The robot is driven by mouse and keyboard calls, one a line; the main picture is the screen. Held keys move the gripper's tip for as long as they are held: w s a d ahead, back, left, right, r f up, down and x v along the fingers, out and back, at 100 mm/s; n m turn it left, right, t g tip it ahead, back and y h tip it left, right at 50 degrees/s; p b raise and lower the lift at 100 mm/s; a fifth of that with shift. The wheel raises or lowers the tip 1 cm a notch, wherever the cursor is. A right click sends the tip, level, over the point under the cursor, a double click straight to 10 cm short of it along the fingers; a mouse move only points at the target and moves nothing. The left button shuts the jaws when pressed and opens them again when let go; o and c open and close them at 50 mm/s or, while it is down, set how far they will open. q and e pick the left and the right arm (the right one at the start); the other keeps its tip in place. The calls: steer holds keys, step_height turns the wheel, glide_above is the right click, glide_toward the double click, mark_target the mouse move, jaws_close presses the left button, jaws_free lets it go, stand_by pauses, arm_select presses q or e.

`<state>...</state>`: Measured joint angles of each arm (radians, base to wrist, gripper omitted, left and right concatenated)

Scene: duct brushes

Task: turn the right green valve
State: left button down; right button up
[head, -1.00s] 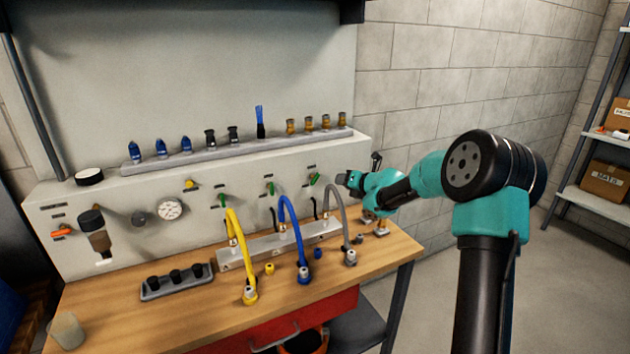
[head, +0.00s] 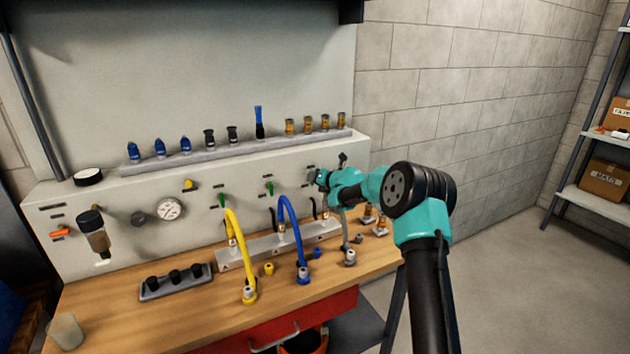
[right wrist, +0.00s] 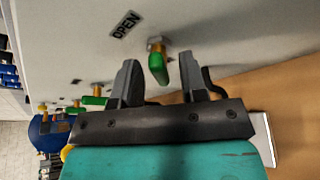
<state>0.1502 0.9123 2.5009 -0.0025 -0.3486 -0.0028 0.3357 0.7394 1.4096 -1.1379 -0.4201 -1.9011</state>
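The right green valve (right wrist: 158,68) is a small green lever on a brass stem, on the panel beneath an OPEN label (right wrist: 125,24) in the right wrist view. My right gripper (right wrist: 157,78) is open, with its two fingers on either side of the lever and a gap to each. In the head view the right gripper (head: 317,176) is at the panel and mostly covers this valve. The middle green valve (head: 269,188) and left green valve (head: 222,200) are to its left. My left gripper is not in view.
A yellow hose (head: 237,250) and a blue hose (head: 298,240) arch above the wooden bench (head: 190,310). The grey hose is partly hidden by my right arm. A ledge (head: 240,152) above holds several brushes and fittings.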

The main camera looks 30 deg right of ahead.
steer(key=shift+w+a+f, duration=0.1)
steer(key=shift+w+f, duration=0.1)
steer(key=shift+w, duration=0.25)
jaws_close()
